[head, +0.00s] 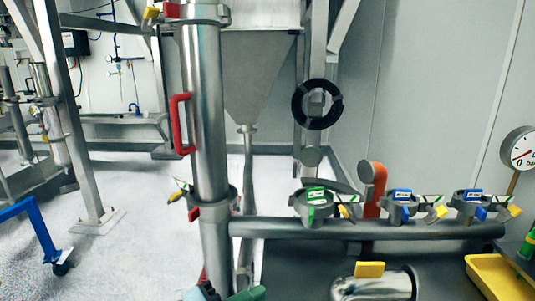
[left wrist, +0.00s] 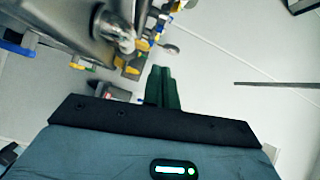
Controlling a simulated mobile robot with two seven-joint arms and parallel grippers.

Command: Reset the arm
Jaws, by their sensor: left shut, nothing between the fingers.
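My left gripper (left wrist: 160,87) shows in the left wrist view with its dark green fingers together and nothing between them. A small green part of it (head: 248,294) appears to show at the bottom edge of the head view, near the foot of the tall steel pipe (head: 208,110). The rest of that gripper is cut off there. The wrist view looks past the fingers at pale wall and blurred steel fittings (left wrist: 115,30). My right gripper is in neither view.
The steel pipe has a red handle (head: 182,125). A horizontal pipe (head: 370,229) carries several clamped valves with colored tags. A yellow tray (head: 483,262) and a pressure gauge (head: 519,148) are at the right. Pale floor (head: 110,255) is open at left.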

